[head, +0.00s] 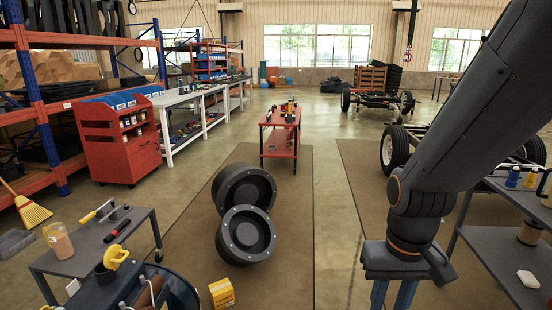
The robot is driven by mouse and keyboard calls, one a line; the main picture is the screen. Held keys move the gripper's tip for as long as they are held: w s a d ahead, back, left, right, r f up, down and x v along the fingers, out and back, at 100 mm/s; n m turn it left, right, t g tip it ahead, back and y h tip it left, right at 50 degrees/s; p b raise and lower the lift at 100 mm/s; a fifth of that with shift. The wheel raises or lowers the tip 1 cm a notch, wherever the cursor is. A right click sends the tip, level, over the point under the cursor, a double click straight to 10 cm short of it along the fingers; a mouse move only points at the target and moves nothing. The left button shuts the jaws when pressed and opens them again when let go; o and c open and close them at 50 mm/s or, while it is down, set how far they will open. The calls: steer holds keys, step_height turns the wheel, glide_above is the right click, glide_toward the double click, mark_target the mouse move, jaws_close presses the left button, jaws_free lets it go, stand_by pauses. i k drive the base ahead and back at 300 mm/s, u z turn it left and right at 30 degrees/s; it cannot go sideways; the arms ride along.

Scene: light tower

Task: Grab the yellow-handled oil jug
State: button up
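My gripper (392,298) hangs at the bottom, right of centre, far to the right of the jug. Its two blue fingers are apart with only floor showing between them. Their tips are cut off by the frame's lower edge.
The grey table (75,262) also holds a jar of orange-brown liquid (58,241) and hand tools. Two black wheels (246,236) and a yellow box (221,293) lie on the mat between jug and gripper. A dark cart (500,256) stands at right.

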mark_target(56, 236)
steer(key=u, duration=2.1)
steer(key=k, duration=0.55)
steer(key=u, duration=1.15)
steer(key=i, duration=1.6)
steer(key=u, duration=0.3)
steer(key=i, duration=1.9)
steer(key=z, duration=0.45)
steer(key=i, duration=1.25)
steer(key=z, duration=0.8)
